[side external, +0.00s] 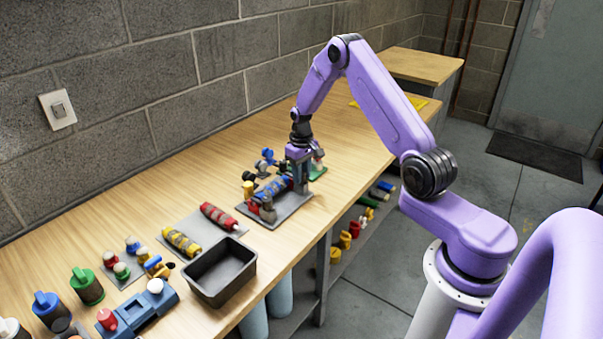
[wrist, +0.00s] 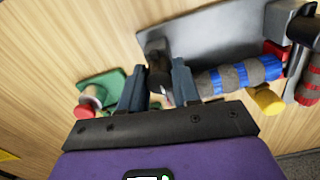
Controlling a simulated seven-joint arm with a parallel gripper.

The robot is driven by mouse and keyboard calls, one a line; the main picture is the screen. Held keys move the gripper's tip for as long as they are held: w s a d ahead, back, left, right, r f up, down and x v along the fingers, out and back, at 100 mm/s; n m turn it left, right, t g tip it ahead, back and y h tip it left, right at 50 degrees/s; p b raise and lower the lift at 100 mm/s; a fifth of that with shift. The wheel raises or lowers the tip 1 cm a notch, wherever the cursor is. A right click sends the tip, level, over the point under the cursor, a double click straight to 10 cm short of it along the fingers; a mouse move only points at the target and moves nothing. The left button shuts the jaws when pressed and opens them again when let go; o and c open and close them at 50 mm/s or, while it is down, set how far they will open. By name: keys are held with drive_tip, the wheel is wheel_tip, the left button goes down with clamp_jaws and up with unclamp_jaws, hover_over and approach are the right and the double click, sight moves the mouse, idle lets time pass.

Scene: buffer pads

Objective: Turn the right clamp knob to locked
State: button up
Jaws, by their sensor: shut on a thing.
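My gripper (side external: 299,178) is low over the right end of a grey plate (side external: 291,211) on the bench. In the wrist view its two fingers (wrist: 157,88) are shut on a dark knob (wrist: 158,66) at the plate's end, probably the right clamp knob. A grey roller with blue bands (side external: 272,188) lies on the plate beside the gripper; it also shows in the wrist view (wrist: 238,74). A dark and red clamp part (wrist: 290,35) stands at the plate's other end. The fingers hide part of the held knob, and its turn angle cannot be told.
A green pad with a red-topped piece (wrist: 90,103) lies close beside the gripper. A black tray (side external: 222,272), a yellow-banded roller (side external: 181,241) and a red-banded roller (side external: 219,216) are nearer the camera. A block wall runs behind; the bench beyond the gripper is mostly clear.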

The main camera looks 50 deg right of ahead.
idle(0.4)
drive_tip(key=o, duration=1.1)
drive_tip(key=shift+c, duration=0.2)
drive_tip(key=shift+r, duration=0.1)
wheel_tip(320, 180, up, 17)
drive_tip(key=shift+r, duration=0.15)
drive_tip(key=shift+a, duration=0.1)
